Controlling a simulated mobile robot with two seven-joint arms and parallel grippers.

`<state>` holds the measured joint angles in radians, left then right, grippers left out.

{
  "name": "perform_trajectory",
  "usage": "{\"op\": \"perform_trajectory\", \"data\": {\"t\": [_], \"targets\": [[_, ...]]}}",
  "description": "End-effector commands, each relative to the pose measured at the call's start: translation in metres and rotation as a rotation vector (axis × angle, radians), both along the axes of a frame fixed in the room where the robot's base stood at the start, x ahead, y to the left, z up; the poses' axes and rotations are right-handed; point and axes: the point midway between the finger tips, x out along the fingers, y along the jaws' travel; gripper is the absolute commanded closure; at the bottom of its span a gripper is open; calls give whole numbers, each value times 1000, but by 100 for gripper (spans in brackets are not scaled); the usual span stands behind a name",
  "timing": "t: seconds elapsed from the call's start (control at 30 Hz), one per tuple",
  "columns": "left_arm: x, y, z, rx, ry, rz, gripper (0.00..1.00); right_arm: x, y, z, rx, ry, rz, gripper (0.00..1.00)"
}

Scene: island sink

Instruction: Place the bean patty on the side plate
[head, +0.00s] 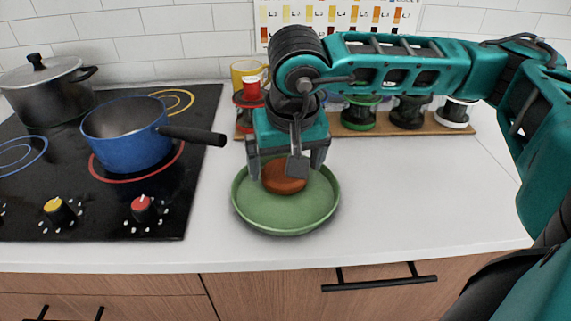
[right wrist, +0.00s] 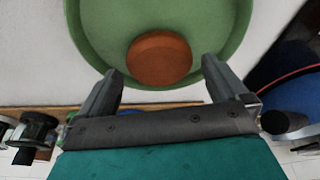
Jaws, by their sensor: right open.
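The bean patty (head: 284,179) is a round brown disc lying on the green side plate (head: 290,216), toward its back part. In the right wrist view the patty (right wrist: 160,57) rests inside the plate (right wrist: 100,25), near the rim closest to the gripper. My right gripper (head: 285,178) is open above the back of the plate, one finger on each side of the patty. In the right wrist view the fingers (right wrist: 162,80) are spread wider than the patty, with gaps on both sides. My left gripper is not in view.
A blue pan (head: 125,138) with a black handle (head: 195,136) sits on the stove (head: 110,205) left of the plate. A grey pot (head: 47,92) stands behind it. A wooden board (head: 390,126) with jars and a yellow mug (head: 246,72) are at the back. The counter right of the plate is clear.

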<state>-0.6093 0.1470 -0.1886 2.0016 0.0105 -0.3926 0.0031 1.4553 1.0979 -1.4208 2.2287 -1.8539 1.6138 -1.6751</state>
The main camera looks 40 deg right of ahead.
Motion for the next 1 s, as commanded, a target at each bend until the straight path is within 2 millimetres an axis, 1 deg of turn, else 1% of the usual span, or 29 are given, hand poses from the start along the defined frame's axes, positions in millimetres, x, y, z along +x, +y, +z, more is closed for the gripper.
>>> {"op": "perform_trajectory", "data": {"t": [0.03,0.2,0.3,0.43,0.6,1.0], "targets": [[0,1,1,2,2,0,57,-2,1,12,1,-4,2,0],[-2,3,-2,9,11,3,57,-12,5,50,1,-5,2,0],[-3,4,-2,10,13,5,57,-17,7,69,0,-4,2,0],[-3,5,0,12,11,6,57,-22,9,87,1,-2,1,0],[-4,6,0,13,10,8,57,-26,10,98,0,0,1,0],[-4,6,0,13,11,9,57,-26,10,99,-1,0,1,0]]}}
